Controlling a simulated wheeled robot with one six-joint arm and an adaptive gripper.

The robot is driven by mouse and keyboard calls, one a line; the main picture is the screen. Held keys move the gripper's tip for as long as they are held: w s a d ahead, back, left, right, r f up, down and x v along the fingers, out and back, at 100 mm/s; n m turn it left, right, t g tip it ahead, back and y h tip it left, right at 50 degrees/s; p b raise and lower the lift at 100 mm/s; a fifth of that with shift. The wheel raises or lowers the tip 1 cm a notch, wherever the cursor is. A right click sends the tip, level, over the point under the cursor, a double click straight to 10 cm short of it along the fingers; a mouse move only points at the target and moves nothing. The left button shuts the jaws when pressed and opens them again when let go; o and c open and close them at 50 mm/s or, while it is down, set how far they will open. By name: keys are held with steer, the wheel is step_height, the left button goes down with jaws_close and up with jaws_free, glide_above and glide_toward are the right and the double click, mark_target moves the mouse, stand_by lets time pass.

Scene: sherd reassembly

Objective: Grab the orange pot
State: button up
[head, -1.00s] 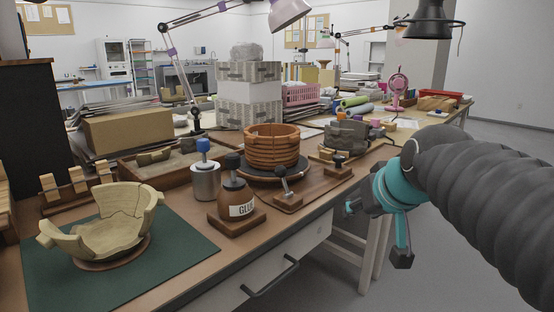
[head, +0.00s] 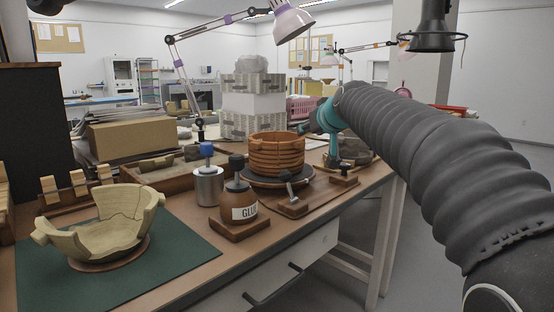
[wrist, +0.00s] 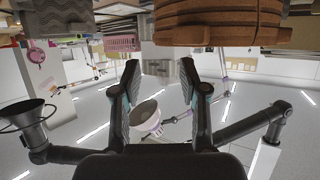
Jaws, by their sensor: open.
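The orange pot (head: 277,152) is a ribbed, coiled ring standing upright on a dark round turntable (head: 276,181) near the middle of the bench. My gripper (head: 320,125) is just right of the pot and a little behind it, at about its rim height; part of it is hidden by my arm. In the wrist view, which looks upside down, my gripper (wrist: 159,80) has its two fingers spread with nothing between them. The pot (wrist: 218,22) fills the top right there, beyond and to the side of the fingers, apart from them.
A glue bottle (head: 238,198) on a wooden base, a metal canister (head: 208,186) and a clamp-like tool (head: 291,198) stand in front of the pot. A broken cream bowl (head: 105,228) sits on a green mat (head: 178,257). A lamp (head: 290,22) hangs above; patterned boxes (head: 240,125) stand behind.

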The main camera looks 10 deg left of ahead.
steer(key=shift+x, duration=3.75)
steer(key=shift+c, duration=0.2)
